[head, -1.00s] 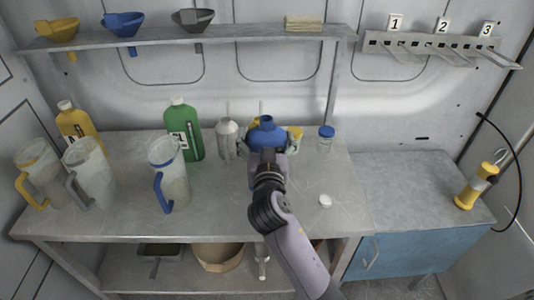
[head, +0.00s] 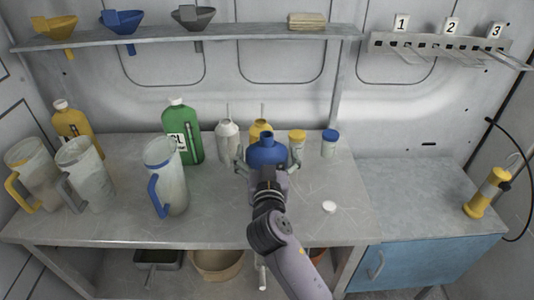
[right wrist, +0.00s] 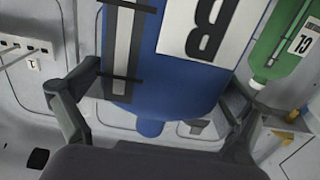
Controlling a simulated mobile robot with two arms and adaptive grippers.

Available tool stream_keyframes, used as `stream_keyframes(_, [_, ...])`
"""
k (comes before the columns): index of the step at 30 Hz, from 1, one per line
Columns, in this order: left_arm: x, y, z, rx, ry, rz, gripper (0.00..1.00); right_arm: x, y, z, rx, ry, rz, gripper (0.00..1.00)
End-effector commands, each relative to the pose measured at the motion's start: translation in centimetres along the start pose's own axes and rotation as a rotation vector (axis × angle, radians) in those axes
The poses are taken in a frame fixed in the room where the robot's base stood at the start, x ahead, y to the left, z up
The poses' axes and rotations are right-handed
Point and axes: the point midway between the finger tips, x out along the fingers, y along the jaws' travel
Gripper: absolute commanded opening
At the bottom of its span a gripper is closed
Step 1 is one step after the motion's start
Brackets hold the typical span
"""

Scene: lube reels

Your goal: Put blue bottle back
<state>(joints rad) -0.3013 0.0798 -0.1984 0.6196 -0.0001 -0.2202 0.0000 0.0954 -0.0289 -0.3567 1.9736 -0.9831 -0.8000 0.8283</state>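The blue bottle (head: 267,153) stands upright near the back middle of the grey workbench, its top a dark opening. My right gripper (head: 268,160) reaches in from the front, with one finger on each side of the bottle. The fingers look spread, with small gaps beside the bottle. In the right wrist view the blue bottle (right wrist: 175,60) fills the space between the fingers of my right gripper (right wrist: 165,90), its white label upside down. Its base is hidden by my wrist in the head view. My left gripper is not in view.
A grey bottle (head: 228,142), a yellow bottle (head: 260,127) and two capped jars (head: 297,143) (head: 329,144) crowd behind and beside it. A green bottle (head: 184,130) and pitchers (head: 165,175) stand left. A white cap (head: 329,207) lies front right.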

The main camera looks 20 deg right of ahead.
Motion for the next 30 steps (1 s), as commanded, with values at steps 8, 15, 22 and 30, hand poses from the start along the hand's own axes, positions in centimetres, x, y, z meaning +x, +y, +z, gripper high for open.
stream_keyframes(8, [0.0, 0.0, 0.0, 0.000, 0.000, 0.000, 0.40, 0.0, 0.0, 0.0, 0.000, 0.001, 0.000, 1.00])
stream_keyframes(15, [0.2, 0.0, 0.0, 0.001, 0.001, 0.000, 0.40, -1.2, -0.1, 0.0, 0.002, -0.001, -0.003, 1.00])
stream_keyframes(22, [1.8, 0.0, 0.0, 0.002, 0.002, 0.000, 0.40, -6.2, 0.0, 0.2, 0.005, -0.002, -0.001, 1.00])
stream_keyframes(30, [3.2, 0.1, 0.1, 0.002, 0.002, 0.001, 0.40, -10.8, -0.1, 0.0, 0.002, -0.001, -0.001, 1.00])
